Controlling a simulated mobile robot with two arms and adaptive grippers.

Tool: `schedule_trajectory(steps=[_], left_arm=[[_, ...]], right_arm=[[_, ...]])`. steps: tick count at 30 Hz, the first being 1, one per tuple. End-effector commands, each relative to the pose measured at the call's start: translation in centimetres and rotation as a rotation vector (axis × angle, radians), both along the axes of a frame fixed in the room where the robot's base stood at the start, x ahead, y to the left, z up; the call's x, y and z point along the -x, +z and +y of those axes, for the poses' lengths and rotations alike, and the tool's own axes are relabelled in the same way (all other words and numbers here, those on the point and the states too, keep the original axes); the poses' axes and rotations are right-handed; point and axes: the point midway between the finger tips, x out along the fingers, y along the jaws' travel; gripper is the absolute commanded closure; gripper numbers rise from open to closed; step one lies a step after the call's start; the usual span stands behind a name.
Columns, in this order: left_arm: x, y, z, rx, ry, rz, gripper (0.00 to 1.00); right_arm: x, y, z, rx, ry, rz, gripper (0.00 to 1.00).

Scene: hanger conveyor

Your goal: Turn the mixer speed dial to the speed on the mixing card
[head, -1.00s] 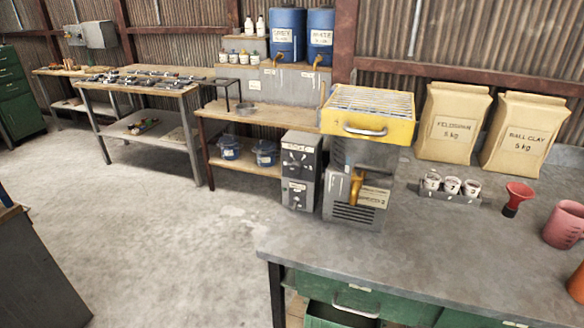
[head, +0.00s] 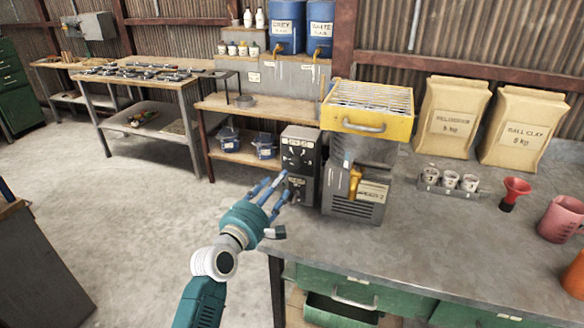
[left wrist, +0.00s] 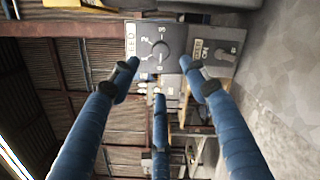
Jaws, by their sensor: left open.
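The grey control box (head: 299,147) stands at the left end of the bench, left of the mixer (head: 360,190) with its yellow top. Its speed dial (left wrist: 160,51) shows in the left wrist view with numbers around it; its setting is hard to read. A switch plate (left wrist: 211,52) sits beside the dial panel. A pale card (head: 374,194) on the mixer front has small text that seems to end in a 2. My left gripper (head: 271,189) is open and empty, in front of the box's lower left side, fingers pointing toward it, apart from the dial.
The bench top (head: 420,245) is clear in front of the mixer. Three small cups (head: 449,180), a red funnel (head: 515,192) and a pink jug (head: 561,220) stand to the right. Two paper sacks (head: 450,118) stand behind. Open floor lies left of the bench.

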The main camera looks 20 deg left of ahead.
Motion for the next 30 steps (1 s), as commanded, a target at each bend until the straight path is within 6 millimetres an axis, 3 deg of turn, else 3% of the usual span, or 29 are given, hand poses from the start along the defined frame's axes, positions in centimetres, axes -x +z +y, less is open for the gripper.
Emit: schedule_trajectory(steps=[15,21,30], left_arm=[[-8.6,0.0,-1.2,-0.007,-0.003,0.003,0.54],[-9.9,-0.1,-1.4,-0.007,-0.003,0.003,0.54],[-10.1,-0.1,-1.4,-0.009,-0.002,0.004,0.56]], right_arm=[[0.0,0.6,0.0,0.0,-0.002,0.001,0.6],[0.0,0.6,0.0,0.0,-0.002,0.001,0.6],[0.1,0.6,0.0,0.0,-0.002,0.001,0.6]])
